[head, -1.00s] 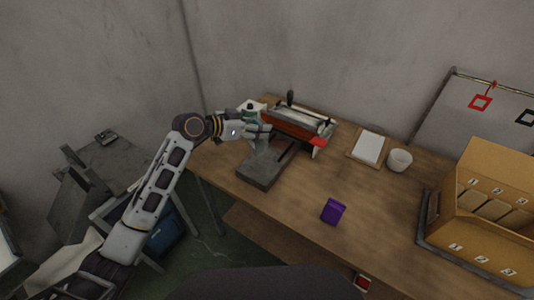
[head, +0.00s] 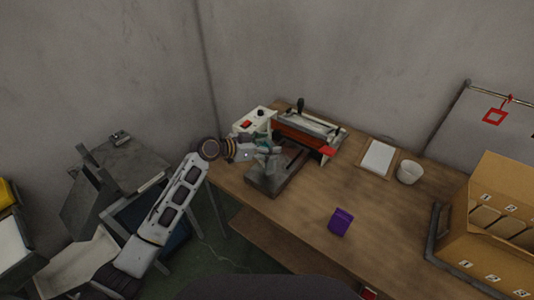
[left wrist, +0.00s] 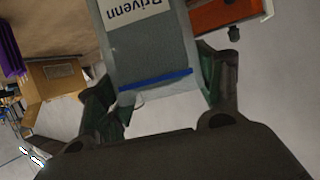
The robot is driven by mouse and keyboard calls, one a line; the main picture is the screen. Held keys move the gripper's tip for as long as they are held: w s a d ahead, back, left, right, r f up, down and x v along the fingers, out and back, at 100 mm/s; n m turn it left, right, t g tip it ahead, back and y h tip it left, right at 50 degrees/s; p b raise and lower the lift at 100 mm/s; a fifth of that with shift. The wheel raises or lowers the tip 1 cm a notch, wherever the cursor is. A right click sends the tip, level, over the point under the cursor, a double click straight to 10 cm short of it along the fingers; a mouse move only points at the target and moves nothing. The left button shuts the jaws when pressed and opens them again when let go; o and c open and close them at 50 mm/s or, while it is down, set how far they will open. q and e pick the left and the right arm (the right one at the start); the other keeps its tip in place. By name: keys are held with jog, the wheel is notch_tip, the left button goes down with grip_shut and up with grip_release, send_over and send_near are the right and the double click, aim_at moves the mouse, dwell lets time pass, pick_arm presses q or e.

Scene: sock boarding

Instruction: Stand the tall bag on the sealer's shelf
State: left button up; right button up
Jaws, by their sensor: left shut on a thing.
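My left gripper (head: 268,149) is shut on the tall bag, over the sealer's grey shelf. In the left wrist view the bag (left wrist: 155,55) is grey, with a blue strip and a white label reading "Brivenn", upside down in the picture; the gripper's fingers (left wrist: 160,95) are on either side of it. In the head view the bag is small and hard to make out from the shelf. The sealer (head: 310,130) has an orange-red body and a grey shelf (head: 262,182) in front. I cannot tell whether the bag's bottom touches the shelf. My right gripper is not in view.
A purple packet (head: 340,222) stands on the wooden table (head: 300,215) right of the shelf. A clipboard (head: 377,158), a white cup (head: 409,172) and a cardboard box with numbered slots (head: 500,222) are further right. A white control box (head: 252,122) stands behind the gripper.

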pick_arm(q)
jog(key=shift+f, duration=1.75)
jog(key=shift+f, duration=0.15)
jog(key=o, duration=1.2)
jog(key=shift+o, duration=0.2)
jog(key=shift+s+a+r, duration=0.3)
jog(key=shift+a, duration=0.2)
jog(key=b+v, duration=0.1)
jog(key=v, duration=0.9)
jog(key=shift+s+a+r, duration=0.2)
jog(key=shift+a+r, duration=0.05)
jog(key=shift+r, duration=0.05)
